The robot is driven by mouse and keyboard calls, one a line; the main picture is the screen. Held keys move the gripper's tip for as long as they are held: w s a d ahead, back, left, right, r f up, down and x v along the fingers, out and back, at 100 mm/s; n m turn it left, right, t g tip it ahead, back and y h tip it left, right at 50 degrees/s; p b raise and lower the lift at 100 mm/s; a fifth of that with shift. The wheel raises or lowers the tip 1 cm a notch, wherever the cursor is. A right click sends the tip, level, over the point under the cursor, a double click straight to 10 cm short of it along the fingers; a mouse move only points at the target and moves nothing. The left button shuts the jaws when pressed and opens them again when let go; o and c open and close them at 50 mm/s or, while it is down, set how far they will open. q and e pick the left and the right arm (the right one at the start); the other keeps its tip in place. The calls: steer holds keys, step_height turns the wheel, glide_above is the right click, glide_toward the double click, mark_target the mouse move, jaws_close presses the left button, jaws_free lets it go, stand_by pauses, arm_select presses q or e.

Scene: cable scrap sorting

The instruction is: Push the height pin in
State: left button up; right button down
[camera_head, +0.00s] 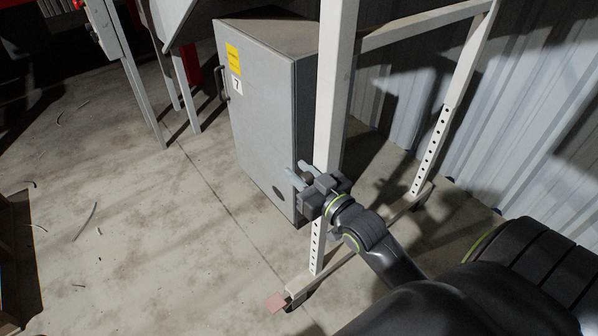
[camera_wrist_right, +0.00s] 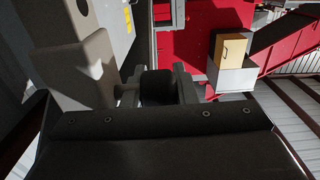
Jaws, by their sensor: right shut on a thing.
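The height pin's dark round knob (camera_wrist_right: 158,88) sits between the two fingers of my right gripper (camera_wrist_right: 160,82) in the right wrist view. A short grey length of pin shows between the knob and the pale post (camera_wrist_right: 75,75). How deep the pin sits in the post is hidden. In the head view my right gripper (camera_head: 304,174) is shut on the knob beside the white upright post (camera_head: 334,85), above its row of holes. My left gripper is in neither view.
A grey cabinet (camera_head: 262,110) with a yellow label stands just behind and left of the post. A second post with holes (camera_head: 432,150) stands at the right by the corrugated wall. A red-ended foot bar (camera_head: 277,301) lies low in front. The concrete floor at left is mostly free, with scattered cable scraps.

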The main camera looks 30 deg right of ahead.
steer(key=c, duration=1.5)
jaws_free()
steer(key=shift+d+r, duration=0.1)
steer(key=shift+o, duration=0.3)
steer(key=shift+d, duration=0.15)
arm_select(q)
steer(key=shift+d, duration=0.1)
